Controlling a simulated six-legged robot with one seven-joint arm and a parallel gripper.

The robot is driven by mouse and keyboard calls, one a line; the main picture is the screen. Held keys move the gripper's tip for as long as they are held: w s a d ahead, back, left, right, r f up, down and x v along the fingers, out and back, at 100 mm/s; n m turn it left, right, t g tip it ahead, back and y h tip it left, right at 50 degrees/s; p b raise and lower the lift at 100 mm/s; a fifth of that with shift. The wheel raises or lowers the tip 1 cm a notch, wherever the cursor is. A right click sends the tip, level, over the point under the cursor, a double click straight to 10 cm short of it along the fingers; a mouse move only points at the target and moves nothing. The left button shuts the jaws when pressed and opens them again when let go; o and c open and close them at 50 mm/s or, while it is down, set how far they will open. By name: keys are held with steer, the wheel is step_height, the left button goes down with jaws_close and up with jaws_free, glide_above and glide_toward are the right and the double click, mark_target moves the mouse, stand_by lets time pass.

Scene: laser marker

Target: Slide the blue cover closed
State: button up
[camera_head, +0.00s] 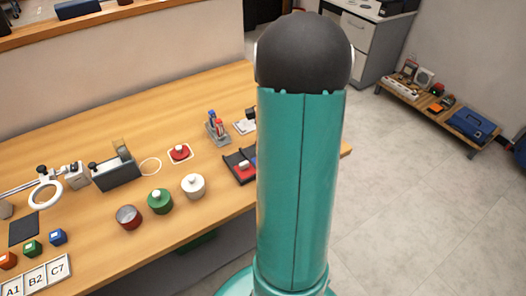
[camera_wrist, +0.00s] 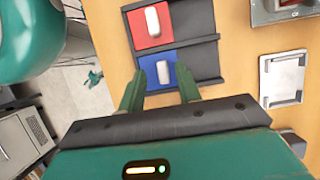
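The blue cover (camera_wrist: 150,68) is a small square panel with a raised white handle (camera_wrist: 164,72). In the wrist view it sits at the left end of the lower track of a dark two-track holder (camera_wrist: 203,60). Bare dark track shows to its right. My gripper (camera_wrist: 161,76) is open, its two green fingers pointing at the blue cover, with the white handle between the tips in the picture. I cannot tell whether they touch it. In the head view my arm hides my gripper and most of the blue cover; the dark holder (camera_head: 232,158) shows beside it.
A red cover (camera_wrist: 143,27) with a white handle sits on the upper track. A white tray (camera_wrist: 283,78) lies right of the holder.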

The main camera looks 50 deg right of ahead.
steer(key=v, duration=1.2)
steer(key=shift+d+r, duration=0.15)
steer(key=shift+r, duration=0.15)
steer(key=shift+s, duration=0.15)
